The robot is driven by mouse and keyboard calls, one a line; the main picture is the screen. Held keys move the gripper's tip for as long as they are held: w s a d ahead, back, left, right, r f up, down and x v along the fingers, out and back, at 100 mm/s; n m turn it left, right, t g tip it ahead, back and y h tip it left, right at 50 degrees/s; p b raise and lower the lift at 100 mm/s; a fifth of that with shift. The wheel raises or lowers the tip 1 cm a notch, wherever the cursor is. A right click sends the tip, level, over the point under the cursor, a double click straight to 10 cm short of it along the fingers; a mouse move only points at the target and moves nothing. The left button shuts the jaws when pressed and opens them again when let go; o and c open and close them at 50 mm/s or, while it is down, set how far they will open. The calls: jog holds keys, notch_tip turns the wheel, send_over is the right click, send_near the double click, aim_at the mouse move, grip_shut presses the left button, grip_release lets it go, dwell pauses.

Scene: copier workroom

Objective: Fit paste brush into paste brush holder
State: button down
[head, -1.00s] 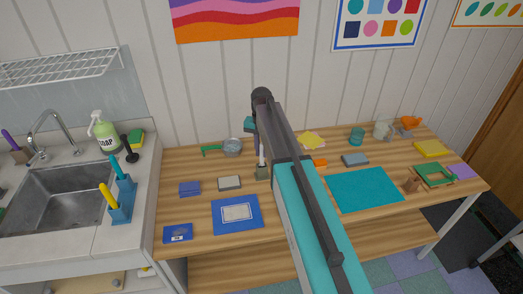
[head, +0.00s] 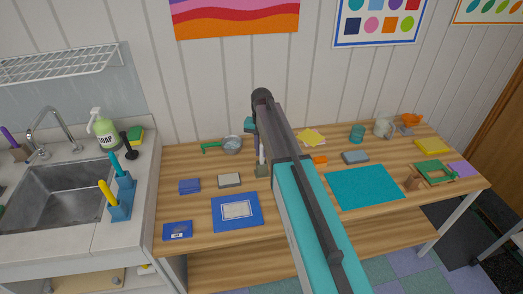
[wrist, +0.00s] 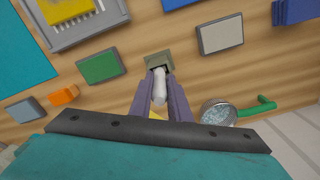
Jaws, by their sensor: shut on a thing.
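The paste brush (wrist: 159,87) is a pale, whitish handle between the two purple fingers of my gripper (wrist: 159,102), which is shut on it. In the wrist view, its far end meets the dark opening of the paste brush holder (wrist: 158,57), a small olive-grey block on the wooden table. I cannot tell how deep the end sits in the opening. In the head view, the holder (head: 262,171) stands left of my arm, with the brush (head: 262,160) roughly upright just above it. My arm hides part of the gripper there.
A grey-white block (head: 229,180) and a blue-framed sheet (head: 237,211) lie left of the holder. A round metal strainer with a green handle (wrist: 219,111) lies close by. A green block (wrist: 99,67) is on the holder's other side. Bare wood surrounds the holder.

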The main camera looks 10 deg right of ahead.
jog(key=c, duration=1.6)
grip_release()
notch_tip(320, 180, up, 14)
jog(key=b, duration=0.3)
jog(key=shift+f+b, duration=0.1)
jog(key=shift+b, duration=0.3)
